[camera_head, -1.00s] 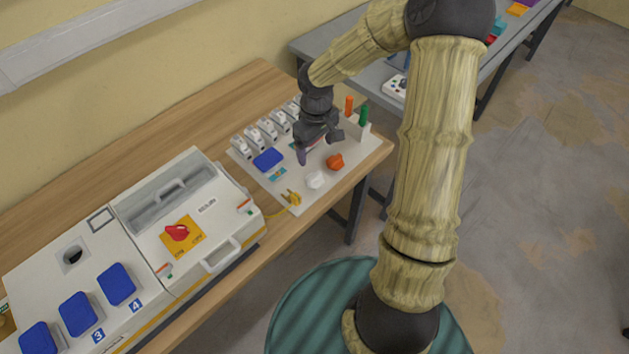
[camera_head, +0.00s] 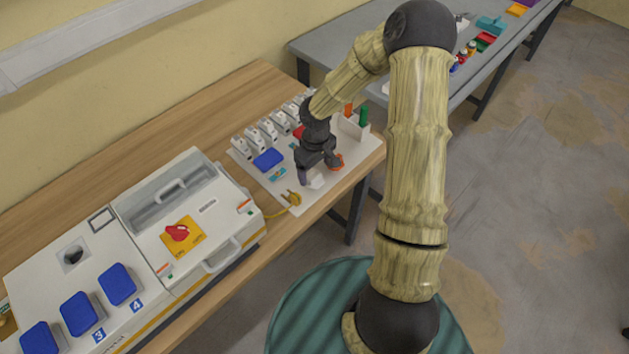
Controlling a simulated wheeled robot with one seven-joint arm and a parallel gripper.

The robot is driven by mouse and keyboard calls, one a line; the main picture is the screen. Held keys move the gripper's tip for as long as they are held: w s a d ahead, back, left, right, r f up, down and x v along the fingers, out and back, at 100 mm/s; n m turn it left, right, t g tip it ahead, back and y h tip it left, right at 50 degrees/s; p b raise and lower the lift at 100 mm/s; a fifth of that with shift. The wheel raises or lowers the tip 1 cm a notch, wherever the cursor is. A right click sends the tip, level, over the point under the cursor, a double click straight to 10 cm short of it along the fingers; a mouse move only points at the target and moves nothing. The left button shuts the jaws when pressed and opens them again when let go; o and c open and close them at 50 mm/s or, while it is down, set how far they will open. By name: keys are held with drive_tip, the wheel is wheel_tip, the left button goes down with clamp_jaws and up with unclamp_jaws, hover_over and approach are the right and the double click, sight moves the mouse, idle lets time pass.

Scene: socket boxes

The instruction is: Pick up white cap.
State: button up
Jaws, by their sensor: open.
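The white cap (camera_head: 317,181) lies on the white board (camera_head: 244,170) on the wooden table, near the board's front edge. It is a small pale piece, partly hidden by my gripper. My gripper (camera_head: 316,175) is open and points down, with its fingers at the cap. I cannot tell whether the fingers touch the cap or stand on both sides of it. The orange cap (camera_head: 338,162) is just behind and to the right, partly covered by my gripper.
A blue cover (camera_head: 268,159) and a row of white breakers (camera_head: 268,129) lie left of and behind my gripper. A yellow plug (camera_head: 292,198) is in front. A holder (camera_head: 354,129) with orange and green pieces stands at the right. A large switch box (camera_head: 189,222) fills the left.

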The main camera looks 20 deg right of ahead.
sight(315, 176)
wheel_tip(315, 176, down, 4)
drive_tip(key=shift+w+a+f, duration=0.1)
drive_tip(key=shift+w+f, duration=0.05)
drive_tip(key=shift+f, duration=0.1)
idle(0.5)
drive_tip(key=c, duration=1.1)
